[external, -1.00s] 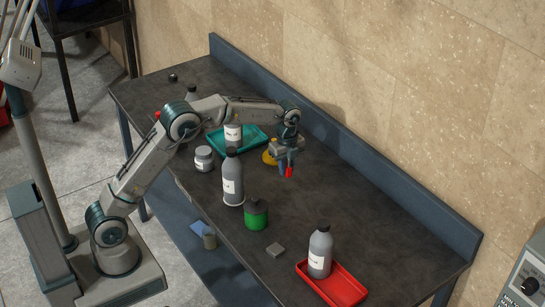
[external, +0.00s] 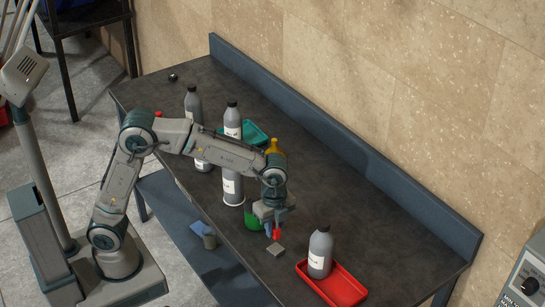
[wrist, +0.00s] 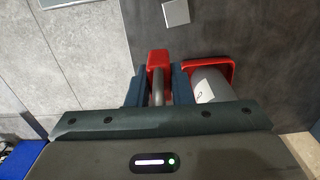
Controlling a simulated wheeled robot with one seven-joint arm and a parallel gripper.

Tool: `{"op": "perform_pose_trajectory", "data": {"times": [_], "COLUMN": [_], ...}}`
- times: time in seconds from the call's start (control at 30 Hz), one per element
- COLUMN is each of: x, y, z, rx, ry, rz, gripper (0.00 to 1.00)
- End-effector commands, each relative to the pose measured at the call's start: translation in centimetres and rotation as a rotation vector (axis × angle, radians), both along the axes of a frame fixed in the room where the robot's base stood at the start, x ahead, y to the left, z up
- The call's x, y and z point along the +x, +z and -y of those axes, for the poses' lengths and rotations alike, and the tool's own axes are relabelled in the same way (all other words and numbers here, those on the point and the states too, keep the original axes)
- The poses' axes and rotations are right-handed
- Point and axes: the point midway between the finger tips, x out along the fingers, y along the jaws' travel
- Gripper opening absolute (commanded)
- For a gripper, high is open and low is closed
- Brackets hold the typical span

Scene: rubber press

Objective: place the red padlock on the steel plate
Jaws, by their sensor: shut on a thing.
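My gripper (external: 272,229) is shut on the red padlock (external: 277,234) and holds it above the table, just behind the steel plate in the external view. In the wrist view the padlock (wrist: 158,58) sits between the two blue fingers, its red body outward and its grey shackle toward the palm. The steel plate (external: 276,249) is a small grey square lying flat near the table's front edge. It also shows in the wrist view (wrist: 176,13), beyond the padlock and apart from it.
A red tray (external: 345,287) with a grey bottle (external: 320,252) stands to the right of the plate. A green container (external: 252,218) is partly hidden behind my gripper. Several bottles and a teal tray (external: 257,133) are further left. The table's back right is clear.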

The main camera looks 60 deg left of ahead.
Motion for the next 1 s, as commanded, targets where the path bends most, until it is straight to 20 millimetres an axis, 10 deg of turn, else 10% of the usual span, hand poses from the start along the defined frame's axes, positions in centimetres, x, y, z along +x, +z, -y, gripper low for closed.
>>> {"op": "perform_pose_trajectory", "data": {"times": [0.33,1.0], "x": [-6.2,3.1], "y": [-0.2,-7.0], "z": [2.5,-3.6], "rx": [-0.001,-0.001], "ry": [0.012,0.012], "rz": [-0.001,-0.002], "gripper": [0.00,0.00]}}
